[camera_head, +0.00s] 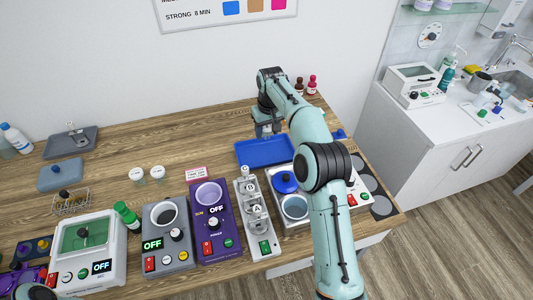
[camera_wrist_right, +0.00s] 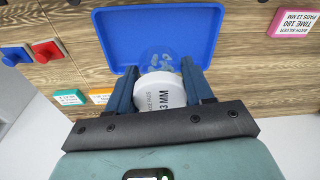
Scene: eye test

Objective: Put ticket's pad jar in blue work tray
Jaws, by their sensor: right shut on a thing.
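My right gripper (camera_head: 267,131) is at the back edge of the blue work tray (camera_head: 262,152) in the head view. In the right wrist view, the gripper (camera_wrist_right: 160,75) is shut on a clear jar with a white lid (camera_wrist_right: 162,92). The lid reads 13 MM, and pale pads show through the jar's clear body (camera_wrist_right: 160,58). The jar overlaps the edge of the blue tray (camera_wrist_right: 115,30) there; I cannot tell whether it touches it. The pink ticket (camera_wrist_right: 295,22) reads bath silver, time 180, pads 13 mm.
Two white-lidded jars (camera_head: 148,173) stand left of the tray. A row of devices, including a purple one (camera_head: 215,225) and a holder marked A and B (camera_head: 255,215), lines the front. Small dark and pink bottles (camera_head: 306,86) stand at the back right.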

